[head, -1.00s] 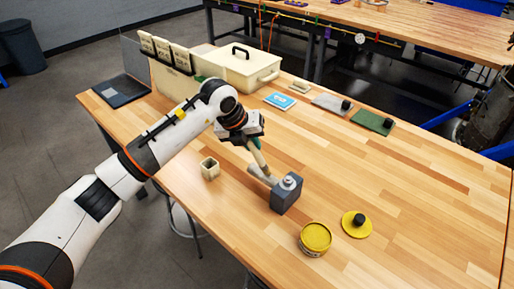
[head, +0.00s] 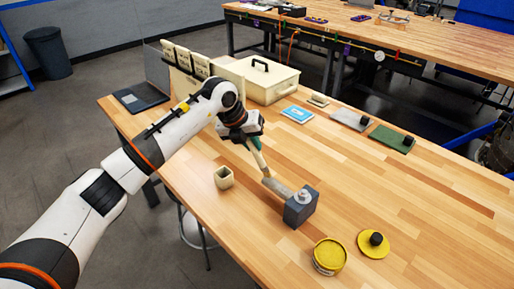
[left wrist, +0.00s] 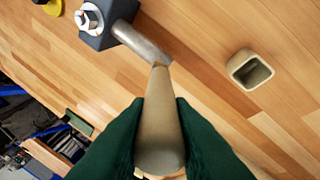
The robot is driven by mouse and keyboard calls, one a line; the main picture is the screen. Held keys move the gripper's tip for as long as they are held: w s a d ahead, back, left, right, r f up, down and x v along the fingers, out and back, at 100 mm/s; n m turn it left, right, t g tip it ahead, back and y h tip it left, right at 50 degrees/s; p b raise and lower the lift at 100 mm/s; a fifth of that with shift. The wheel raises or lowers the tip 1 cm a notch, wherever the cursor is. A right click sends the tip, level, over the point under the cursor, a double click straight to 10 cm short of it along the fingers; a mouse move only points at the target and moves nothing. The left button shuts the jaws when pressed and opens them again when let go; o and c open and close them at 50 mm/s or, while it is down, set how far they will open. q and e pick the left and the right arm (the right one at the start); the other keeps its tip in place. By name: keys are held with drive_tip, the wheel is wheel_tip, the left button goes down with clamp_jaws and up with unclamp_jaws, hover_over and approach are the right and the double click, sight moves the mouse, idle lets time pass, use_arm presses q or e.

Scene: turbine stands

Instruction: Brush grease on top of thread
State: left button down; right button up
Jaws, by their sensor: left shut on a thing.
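My left gripper (head: 252,142) is shut on a brush (head: 277,187) with a pale beige handle and a grey metallic lower part. The brush slants down to the right. Its lower end is at the left side of a dark grey block (head: 296,211) with a light metal threaded stud (head: 303,196) on top. I cannot tell whether the brush touches the stud. In the left wrist view, green fingers (left wrist: 159,125) clasp the handle, and the grey part reaches the block (left wrist: 100,30) beside the stud (left wrist: 89,18). A yellow tin (head: 329,255) stands in front of the block. My right gripper is not in view.
A yellow lid (head: 367,248) with a black knob lies right of the tin. An empty beige square cup (head: 223,179) stands left of the block. A cream toolbox (head: 268,80) and flat pads (head: 391,139) lie farther back. The table's right side is clear.

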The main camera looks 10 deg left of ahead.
use_arm(q)
drive_tip(key=shift+w+a+f, duration=0.1)
drive_tip(key=s+d+b, duration=0.1)
drive_tip(key=s+d, duration=0.4)
drive_tip(key=d, duration=0.2)
drive_tip(key=shift+s+d, duration=0.3)
idle(1.0)
